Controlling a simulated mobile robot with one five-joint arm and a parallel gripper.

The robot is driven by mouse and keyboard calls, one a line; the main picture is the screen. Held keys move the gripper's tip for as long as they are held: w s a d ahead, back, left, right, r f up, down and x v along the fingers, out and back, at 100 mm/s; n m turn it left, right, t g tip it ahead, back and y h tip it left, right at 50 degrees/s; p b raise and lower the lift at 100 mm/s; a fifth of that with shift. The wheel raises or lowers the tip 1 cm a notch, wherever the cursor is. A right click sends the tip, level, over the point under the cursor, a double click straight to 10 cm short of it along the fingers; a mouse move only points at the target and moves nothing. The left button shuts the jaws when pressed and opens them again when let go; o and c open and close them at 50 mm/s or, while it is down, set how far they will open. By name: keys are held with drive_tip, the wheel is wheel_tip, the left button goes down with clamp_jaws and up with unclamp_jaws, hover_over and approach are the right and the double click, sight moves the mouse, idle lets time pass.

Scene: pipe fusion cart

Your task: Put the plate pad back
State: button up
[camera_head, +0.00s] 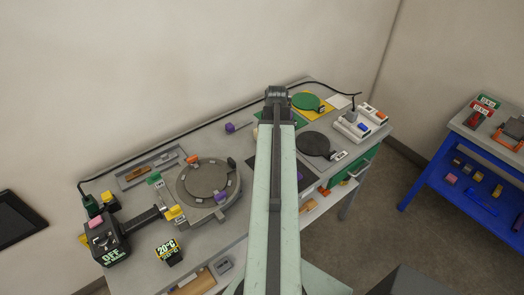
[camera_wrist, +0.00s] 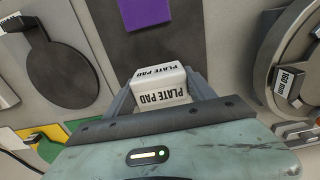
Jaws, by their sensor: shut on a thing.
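The plate pad (camera_wrist: 160,88) is a white block with "PLATE PAD" in black letters on two faces. It sits between the jaws of my gripper (camera_wrist: 158,80), which are shut on it, in the wrist view. In the head view, my arm's dark far end (camera_head: 277,95) is over the back of the grey cart; the jaws and pad cannot be made out there. A dark mat with a purple square (camera_wrist: 146,12) lies beyond the pad in the wrist view. Whether the pad touches anything below is unclear.
A black disc (camera_head: 314,144) and a green disc (camera_head: 306,101) lie right of my arm. A round grey clamp unit (camera_head: 208,180) stands on the left. A black box marked OFF (camera_head: 112,248) is at the left end. A blue-framed table (camera_head: 455,178) is far right.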

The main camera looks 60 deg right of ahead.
drive_tip(key=shift+w+d, duration=0.3)
drive_tip(key=shift+w, duration=0.05)
wheel_tip(320, 180, down, 4)
drive_tip(key=b, duration=0.4)
drive_tip(key=shift+a+r, duration=0.1)
drive_tip(key=shift+r, duration=0.15)
drive_tip(key=shift+w+f, duration=0.1)
drive_tip(key=shift+f, duration=0.1)
drive_tip(key=o, duration=1.2)
wheel_tip(320, 180, up, 13)
drive_tip(key=p, duration=1.2)
drive_tip(key=shift+f+p, duration=0.2)
drive_tip(key=shift+p, duration=0.2)
drive_tip(key=shift+f, duration=0.1)
